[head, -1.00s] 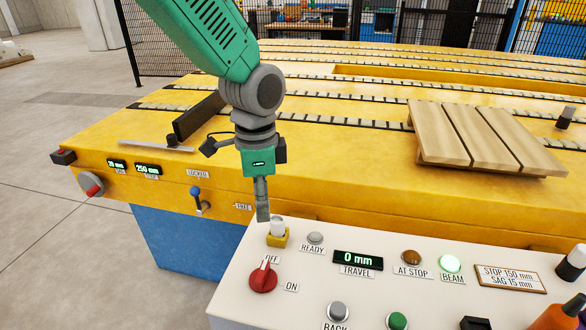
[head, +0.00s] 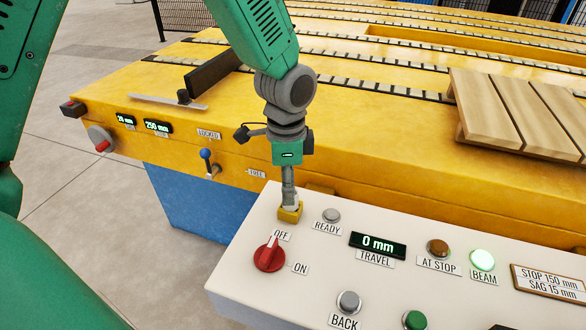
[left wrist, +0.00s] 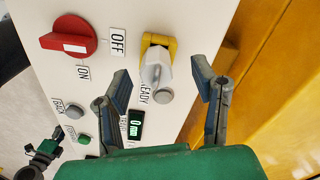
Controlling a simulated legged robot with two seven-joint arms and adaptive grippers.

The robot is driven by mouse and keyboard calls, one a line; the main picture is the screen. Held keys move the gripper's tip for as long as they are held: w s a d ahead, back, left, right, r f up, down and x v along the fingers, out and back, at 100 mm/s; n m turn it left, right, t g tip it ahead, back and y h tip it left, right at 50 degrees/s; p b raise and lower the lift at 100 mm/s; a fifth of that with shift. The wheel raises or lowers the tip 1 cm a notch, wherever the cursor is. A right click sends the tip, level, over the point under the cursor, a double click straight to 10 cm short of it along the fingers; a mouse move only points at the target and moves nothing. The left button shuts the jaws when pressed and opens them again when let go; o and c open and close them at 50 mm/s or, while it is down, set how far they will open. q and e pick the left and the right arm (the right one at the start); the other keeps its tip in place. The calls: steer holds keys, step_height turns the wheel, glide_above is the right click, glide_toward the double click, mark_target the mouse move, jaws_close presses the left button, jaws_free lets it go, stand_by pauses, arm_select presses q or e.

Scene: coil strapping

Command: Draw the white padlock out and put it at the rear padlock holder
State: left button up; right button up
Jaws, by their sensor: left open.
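The white padlock (left wrist: 156,68) sits in a yellow holder (left wrist: 147,42) on the pale control panel. In the left wrist view my left gripper (left wrist: 162,84) is open, with one finger on each side of the padlock's lower end. The fingers do not visibly touch it. In the head view the left gripper (head: 290,198) points down at the yellow holder (head: 289,215) and largely hides the padlock. What seems to be my right gripper (left wrist: 45,150) is small and dark at the lower left of the left wrist view. I cannot pick out the rear padlock holder for certain.
A red switch (head: 269,257) turned to OFF stands close in front of the holder. A READY button (head: 331,215) and a 0 mm display (head: 377,244) lie to its right. The yellow machine bed (head: 350,150) rises behind the panel, with a wooden pallet (head: 520,110) on it.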

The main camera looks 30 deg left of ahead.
arm_select(q)
step_height(320, 180, down, 3)
steer(key=shift+s+a+r+b, duration=0.1)
steer(key=shift+a+b, duration=0.05)
steer(key=shift+b, duration=0.15)
steer(key=shift+d+f, duration=0.35)
steer(key=shift+d, duration=0.55)
steer(key=shift+a, duration=0.25)
steer(key=shift+c, duration=0.8)
steer(key=shift+a+f, duration=0.1)
steer(key=shift+a, duration=0.25)
steer(key=c, duration=1)
steer(key=shift+o, duration=1.4)
jaws_close()
steer(key=shift+d, duration=0.25)
arm_select(e)
steer(key=shift+d+f, duration=0.25)
steer(key=shift+f, duration=0.4)
